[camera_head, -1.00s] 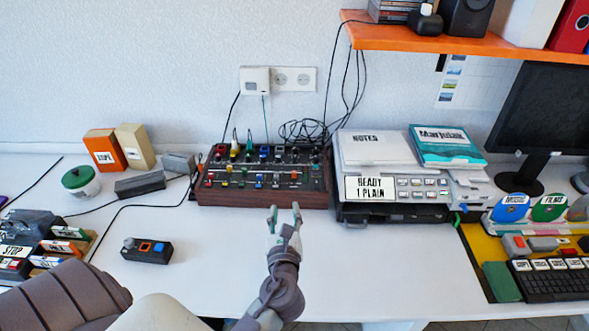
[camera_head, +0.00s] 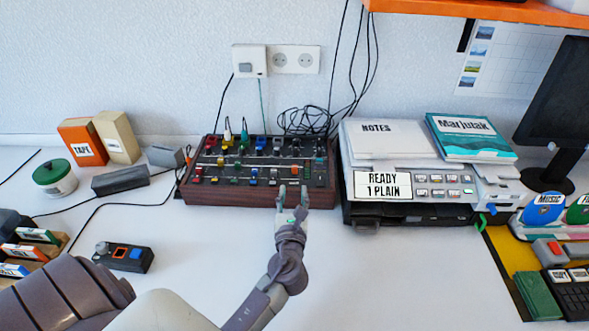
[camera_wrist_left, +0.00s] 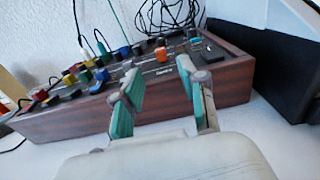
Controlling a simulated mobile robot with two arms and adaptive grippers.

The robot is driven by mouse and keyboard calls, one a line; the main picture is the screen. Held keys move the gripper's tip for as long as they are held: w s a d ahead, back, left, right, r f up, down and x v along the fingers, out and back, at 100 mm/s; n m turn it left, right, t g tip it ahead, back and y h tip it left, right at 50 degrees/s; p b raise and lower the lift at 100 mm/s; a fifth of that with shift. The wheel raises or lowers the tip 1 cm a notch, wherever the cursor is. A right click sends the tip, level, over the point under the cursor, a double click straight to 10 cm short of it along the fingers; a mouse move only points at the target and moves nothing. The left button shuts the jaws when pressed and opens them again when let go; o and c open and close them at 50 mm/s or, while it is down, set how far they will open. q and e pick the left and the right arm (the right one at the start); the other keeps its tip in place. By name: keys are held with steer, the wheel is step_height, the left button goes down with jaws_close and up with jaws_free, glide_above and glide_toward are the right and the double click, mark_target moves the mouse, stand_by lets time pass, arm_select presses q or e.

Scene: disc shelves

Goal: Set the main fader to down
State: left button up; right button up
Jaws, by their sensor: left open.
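The mixer (camera_head: 258,198) is a dark panel in a brown wooden case, with rows of coloured knobs and sliding caps. It also shows in the left wrist view (camera_wrist_left: 235,80). There, an orange cap (camera_wrist_left: 161,52) stands above a small white label at the panel's near edge; it looks like the main fader, but the label is too small to read. My left gripper (camera_head: 292,193) is open and empty at the mixer's front right edge. In the left wrist view the left gripper's fingers (camera_wrist_left: 158,80) frame the orange cap, which is beyond them. My right gripper is not in view.
A printer (camera_head: 385,193) with notes and a book on top stands close on the right. A small control box (camera_head: 125,257) and a grey block (camera_head: 120,180) lie to the left. Cables run behind the mixer.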

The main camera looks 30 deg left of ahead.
mark_target(294, 169)
arm_select(q)
steer(key=x, duration=0.9)
steer(key=shift+w+a, duration=0.3)
steer(key=shift+c, duration=0.4)
jaws_close()
steer(key=shift+s, duration=0.1)
